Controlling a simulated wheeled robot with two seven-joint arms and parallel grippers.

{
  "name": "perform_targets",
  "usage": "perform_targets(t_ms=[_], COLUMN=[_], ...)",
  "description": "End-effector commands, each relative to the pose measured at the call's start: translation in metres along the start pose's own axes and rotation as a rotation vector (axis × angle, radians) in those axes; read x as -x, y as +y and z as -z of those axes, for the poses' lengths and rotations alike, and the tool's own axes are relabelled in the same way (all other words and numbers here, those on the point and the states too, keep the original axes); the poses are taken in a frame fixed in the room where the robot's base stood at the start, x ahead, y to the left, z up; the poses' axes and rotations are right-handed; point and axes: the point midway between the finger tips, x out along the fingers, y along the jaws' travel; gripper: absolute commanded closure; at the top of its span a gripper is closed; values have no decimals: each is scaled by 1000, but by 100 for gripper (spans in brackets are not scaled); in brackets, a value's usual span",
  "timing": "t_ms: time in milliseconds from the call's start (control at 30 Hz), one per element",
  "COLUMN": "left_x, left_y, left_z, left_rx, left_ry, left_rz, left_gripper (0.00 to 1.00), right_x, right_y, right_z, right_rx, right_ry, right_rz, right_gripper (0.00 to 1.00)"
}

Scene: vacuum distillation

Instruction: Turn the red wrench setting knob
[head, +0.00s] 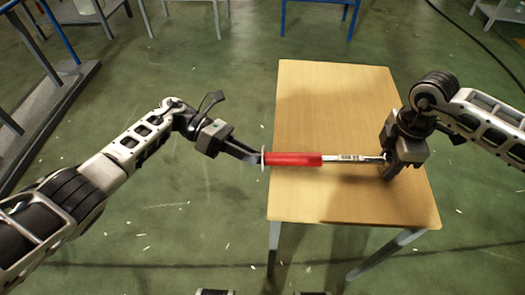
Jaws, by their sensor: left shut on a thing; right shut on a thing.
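A wrench with a red handle (293,159) and a silver shaft (350,158) is held level above the front part of a wooden table. Its setting knob, a pale disc (263,150), is at the left end of the red handle. My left gripper (256,158) is shut at that knob end, just off the table's left edge. My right gripper (386,168) is shut on the silver head end, over the right side of the table. The fingers hide part of both ends.
The wooden table (330,105) is otherwise bare, with free room behind the wrench. Green floor surrounds it. Blue-legged furniture (320,3) stands at the back, and a grey low base (50,115) lies at the far left.

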Motion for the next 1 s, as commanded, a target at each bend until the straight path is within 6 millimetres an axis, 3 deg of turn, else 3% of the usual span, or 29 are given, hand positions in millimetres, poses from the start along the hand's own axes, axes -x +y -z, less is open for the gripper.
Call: perform_targets(t_ms=[400, 933, 967, 1000], left_x=[0, 0, 0, 0], left_y=[3, 2, 2, 2], left_z=[0, 0, 0, 0], left_rx=[166, 187, 187, 187], left_ry=[-5, -6, -6, -6], left_rz=[87, 98, 98, 98], left_gripper=[100, 100, 73, 62], right_x=[1, 1, 1, 1], right_y=[1, 1, 1, 1], right_z=[0, 0, 0, 0], right_rx=[1, 2, 1, 1], right_ry=[1, 1, 0, 0], right_rz=[-3, -4, -4, -4], right_gripper=[100, 100, 100, 100])
